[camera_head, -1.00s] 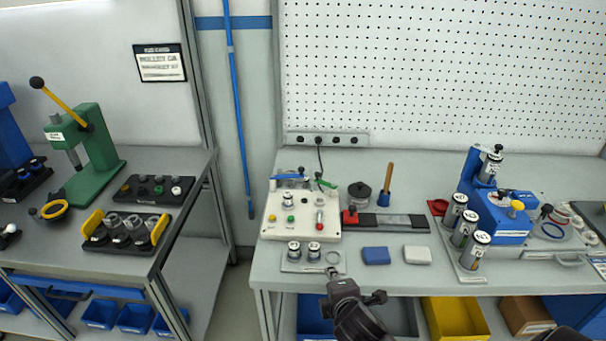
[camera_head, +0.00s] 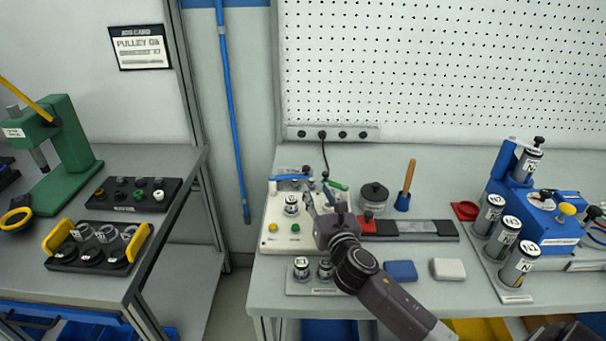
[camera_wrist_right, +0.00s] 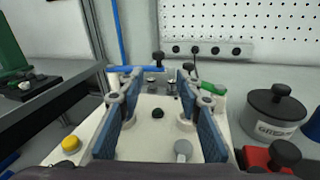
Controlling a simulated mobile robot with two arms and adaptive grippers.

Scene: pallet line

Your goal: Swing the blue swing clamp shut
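The blue swing clamp (camera_head: 288,178) is a blue bar along the back left edge of the white fixture (camera_head: 273,242). It also shows in the right wrist view (camera_wrist_right: 137,69), lying across the back left, beyond the fingers. A green clamp handle (camera_head: 338,186) is at the fixture's back right, also in the wrist view (camera_wrist_right: 213,89). My right gripper (camera_head: 325,198) is over the right part of the fixture. Its blue-padded fingers (camera_wrist_right: 158,100) are wide apart with nothing held between them, short of the blue clamp. My left gripper is not in view.
A metal cylinder (camera_head: 291,204) stands on the fixture, left of my gripper. A dark lidded pot (camera_head: 373,197) and a red block (camera_head: 367,224) stand to the right. Two small cylinders (camera_head: 302,268) stand in front. The pegboard (camera_head: 440,70) closes the back.

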